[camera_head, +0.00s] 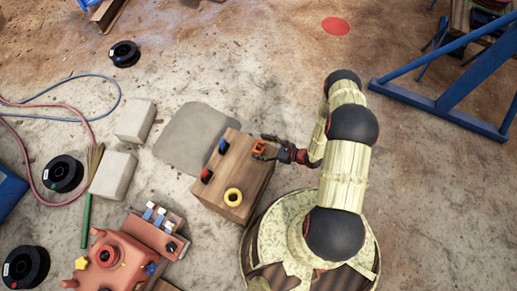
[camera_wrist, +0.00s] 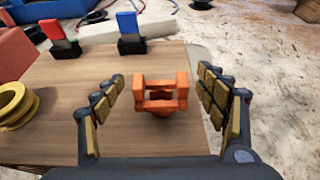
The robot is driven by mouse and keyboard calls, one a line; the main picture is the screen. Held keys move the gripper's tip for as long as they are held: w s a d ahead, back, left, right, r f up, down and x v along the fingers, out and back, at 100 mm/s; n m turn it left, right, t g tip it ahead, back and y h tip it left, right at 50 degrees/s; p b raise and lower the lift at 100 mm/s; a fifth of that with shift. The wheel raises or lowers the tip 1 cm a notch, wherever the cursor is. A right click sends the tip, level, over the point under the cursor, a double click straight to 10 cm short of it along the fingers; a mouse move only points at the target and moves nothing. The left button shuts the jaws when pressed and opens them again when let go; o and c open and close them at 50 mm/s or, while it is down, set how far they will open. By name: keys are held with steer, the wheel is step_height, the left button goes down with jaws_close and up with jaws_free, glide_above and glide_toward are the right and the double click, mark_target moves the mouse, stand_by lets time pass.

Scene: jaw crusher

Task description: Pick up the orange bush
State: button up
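The orange bush (camera_wrist: 161,92) stands on a wooden box top (camera_wrist: 70,130) in the wrist view, between my two fingers and a little ahead of the palm. It is a small block-like orange piece with an opening. In the head view the orange bush (camera_head: 258,148) is at the box's far right corner. My gripper (camera_wrist: 160,92) is open, its padded fingers on either side of the bush with gaps at both sides. In the head view my gripper (camera_head: 272,146) comes in from the right.
A yellow ring (camera_wrist: 15,105) lies left on the box. A blue piece (camera_wrist: 129,35) and a red piece (camera_wrist: 56,38) stand in dark holders behind the bush. An orange-red machine (camera_head: 120,260) is left of the box. Bare ground lies beyond the box.

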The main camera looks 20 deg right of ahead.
steer(key=c, duration=1.3)
steer(key=shift+r, duration=0.1)
